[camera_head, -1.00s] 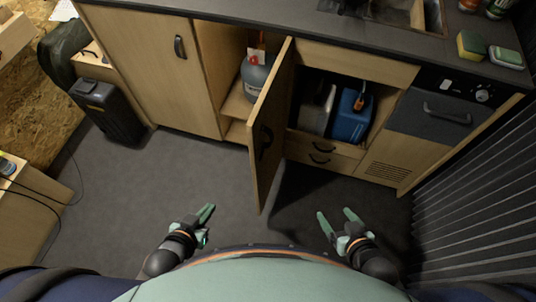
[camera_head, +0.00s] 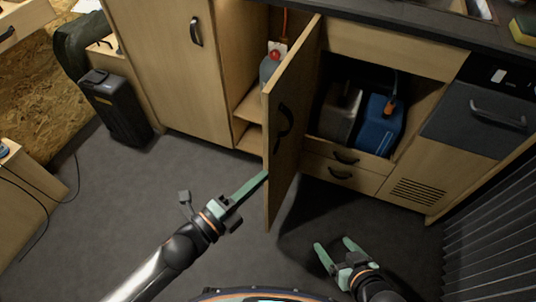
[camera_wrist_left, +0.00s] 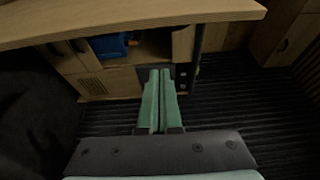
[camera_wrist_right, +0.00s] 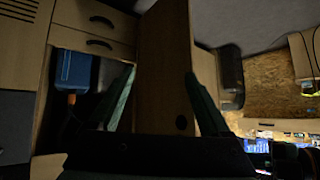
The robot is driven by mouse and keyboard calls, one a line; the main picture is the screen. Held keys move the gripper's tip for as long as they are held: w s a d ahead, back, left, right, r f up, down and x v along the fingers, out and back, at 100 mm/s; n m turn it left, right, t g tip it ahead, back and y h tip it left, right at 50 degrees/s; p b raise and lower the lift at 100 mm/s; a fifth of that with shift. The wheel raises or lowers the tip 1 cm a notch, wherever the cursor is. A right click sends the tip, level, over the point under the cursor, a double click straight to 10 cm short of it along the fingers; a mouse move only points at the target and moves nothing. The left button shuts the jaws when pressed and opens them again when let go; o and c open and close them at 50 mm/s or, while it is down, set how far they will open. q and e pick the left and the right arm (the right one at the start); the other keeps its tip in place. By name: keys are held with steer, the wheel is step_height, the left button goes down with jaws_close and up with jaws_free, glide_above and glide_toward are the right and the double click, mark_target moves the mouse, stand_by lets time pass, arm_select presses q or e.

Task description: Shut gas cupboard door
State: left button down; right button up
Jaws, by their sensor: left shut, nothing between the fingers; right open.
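The gas cupboard door (camera_head: 292,130) stands wide open, swung out into the room, with a black handle (camera_head: 286,120) on the face toward the right. Behind it, the gas bottle (camera_head: 270,68) with a red cap is partly hidden in the cupboard. My left gripper (camera_head: 262,178) is shut and empty, its tips at the door's lower free edge; I cannot tell whether they touch. In the left wrist view a wooden panel (camera_wrist_left: 130,22) spans the top, above the shut fingers (camera_wrist_left: 160,75). My right gripper (camera_head: 332,246) is open and empty, low and right of the door.
Right of the door is an open compartment with a blue container (camera_head: 376,124) and a grey one (camera_head: 340,108), above drawers (camera_head: 340,172). A closed cupboard door (camera_head: 170,70) is at left, with a black case (camera_head: 117,105) beside it. The grey floor (camera_head: 130,215) is clear.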

mark_target(268, 151)
arm_select(q)
steer(key=b+x, duration=0.1)
steer(key=x, duration=0.9)
steer(key=shift+w+a, duration=0.15)
steer(key=shift+a, duration=0.95)
steer(key=shift+w+a, duration=0.15)
steer(key=shift+a, duration=0.95)
arm_select(e)
steer(key=w+r+t, duration=0.2)
steer(key=w+r, duration=0.2)
steer(key=shift+d+r+t, duration=0.2)
steer(key=shift+r+t, duration=0.1)
steer(key=shift+t, duration=0.1)
arm_select(q)
steer(key=shift+a, duration=0.1)
